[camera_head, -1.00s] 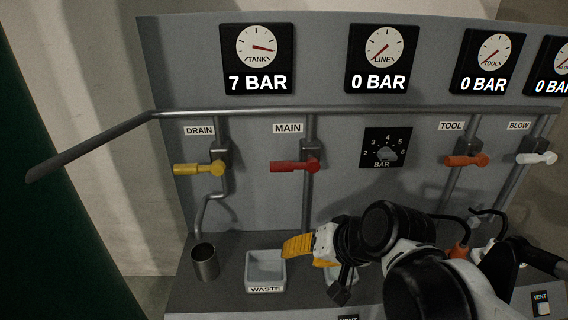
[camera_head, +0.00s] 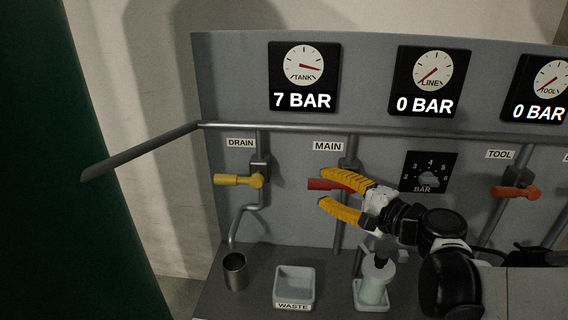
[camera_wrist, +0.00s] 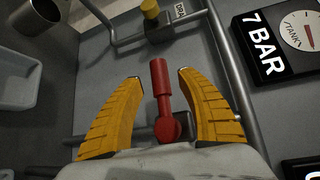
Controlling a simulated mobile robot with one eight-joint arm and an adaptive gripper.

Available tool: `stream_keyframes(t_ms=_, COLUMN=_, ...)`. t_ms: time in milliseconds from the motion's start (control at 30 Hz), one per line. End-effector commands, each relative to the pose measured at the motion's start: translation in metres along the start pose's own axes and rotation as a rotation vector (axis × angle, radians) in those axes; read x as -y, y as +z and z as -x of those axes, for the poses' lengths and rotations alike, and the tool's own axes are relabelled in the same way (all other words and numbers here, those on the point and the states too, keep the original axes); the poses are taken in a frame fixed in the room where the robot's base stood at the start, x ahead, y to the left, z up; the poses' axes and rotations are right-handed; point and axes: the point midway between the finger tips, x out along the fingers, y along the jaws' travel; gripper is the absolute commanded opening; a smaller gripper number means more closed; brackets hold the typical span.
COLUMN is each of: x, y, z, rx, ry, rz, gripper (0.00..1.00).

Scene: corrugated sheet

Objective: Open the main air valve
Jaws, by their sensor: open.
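The red main valve handle (camera_head: 322,184) sits under the MAIN label (camera_head: 328,146) and points left, across its vertical pipe. In the wrist view the red handle (camera_wrist: 160,88) lies between the two yellow fingers, with its round hub near the palm. My gripper (camera_head: 322,190) is open, its fingers above and below the handle in the head view. I see a gap between each finger and the handle in the wrist view. The upper finger and palm hide the hub in the head view. The tank gauge (camera_head: 303,76) reads 7 BAR and the line gauge (camera_head: 431,82) 0 BAR.
The yellow drain handle (camera_head: 238,181) is to the left and the orange tool handle (camera_head: 515,193) to the right. A regulator dial (camera_head: 430,178) is right of the main valve. A metal cup (camera_head: 235,272), a waste tray (camera_head: 294,303) and a bottle (camera_head: 375,287) stand below.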

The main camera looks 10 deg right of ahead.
Motion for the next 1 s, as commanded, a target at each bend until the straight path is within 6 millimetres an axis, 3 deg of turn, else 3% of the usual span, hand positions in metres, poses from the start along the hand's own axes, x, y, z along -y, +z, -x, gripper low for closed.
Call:
stream_keyframes(t_ms=200, x=-0.001, y=0.0, z=-0.025, rx=0.001, ry=0.001, rz=0.0, gripper=0.45)
stream_keyframes(t_ms=533, x=0.0, y=0.0, z=-0.028, rx=0.0, ry=0.001, rz=0.0, gripper=0.44)
stream_keyframes(t_ms=667, x=0.0, y=0.0, z=-0.027, rx=0.0, ry=0.001, rz=0.001, gripper=0.04)
stream_keyframes(t_ms=700, x=0.0, y=0.0, z=-0.027, rx=0.0, ry=0.001, rz=0.001, gripper=0.0)
stream_keyframes(t_ms=1000, x=0.001, y=0.0, z=-0.028, rx=-0.001, ry=0.002, rz=0.002, gripper=0.0)
